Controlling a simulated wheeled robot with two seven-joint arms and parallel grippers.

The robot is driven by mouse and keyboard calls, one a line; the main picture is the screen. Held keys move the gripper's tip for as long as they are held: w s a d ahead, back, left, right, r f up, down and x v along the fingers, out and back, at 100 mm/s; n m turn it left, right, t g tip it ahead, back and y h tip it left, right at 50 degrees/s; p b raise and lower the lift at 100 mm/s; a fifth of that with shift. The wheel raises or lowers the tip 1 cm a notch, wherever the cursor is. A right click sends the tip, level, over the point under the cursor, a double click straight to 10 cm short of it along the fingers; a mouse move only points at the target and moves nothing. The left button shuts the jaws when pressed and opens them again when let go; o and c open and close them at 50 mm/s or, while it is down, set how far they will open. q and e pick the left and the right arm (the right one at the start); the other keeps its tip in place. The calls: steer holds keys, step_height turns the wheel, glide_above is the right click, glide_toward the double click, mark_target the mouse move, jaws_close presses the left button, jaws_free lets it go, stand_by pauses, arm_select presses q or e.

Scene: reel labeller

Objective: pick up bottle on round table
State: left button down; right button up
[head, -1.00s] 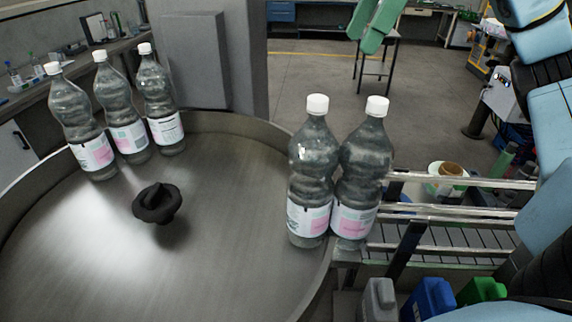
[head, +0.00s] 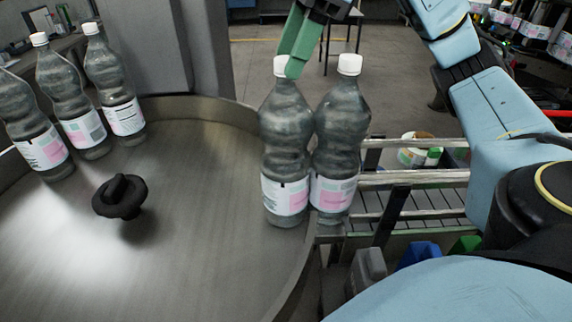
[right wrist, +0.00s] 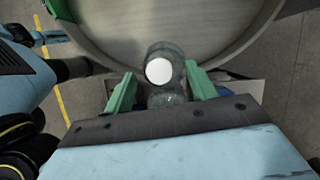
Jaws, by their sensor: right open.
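Two clear bottles with white caps and pink-and-white labels stand upright side by side at the right rim of the round table (head: 190,230), a left one (head: 284,140) and a right one (head: 341,130). My right gripper (head: 302,42) is open, with its green fingers in front of the left bottle's cap. In the right wrist view a white-capped bottle (right wrist: 159,70) shows between the open fingers; I cannot tell whether they touch it. A green and blue part of what looks like my left gripper (right wrist: 58,10) is at that view's top left, its jaws unclear.
Three similar bottles (head: 72,105) stand at the table's left back. A black knob (head: 119,197) rises from the table's middle. A railed conveyor (head: 410,200) adjoins on the right, with grey and blue containers (head: 418,254) below. The table front is clear.

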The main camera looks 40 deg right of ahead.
mark_target(286, 84)
steer(key=x, duration=0.3)
steer(key=shift+f, duration=0.15)
steer(key=shift+s, duration=0.1)
steer(key=c, duration=1.2)
jaws_close()
steer(key=shift+s+f, duration=0.1)
steer(key=shift+f, duration=0.05)
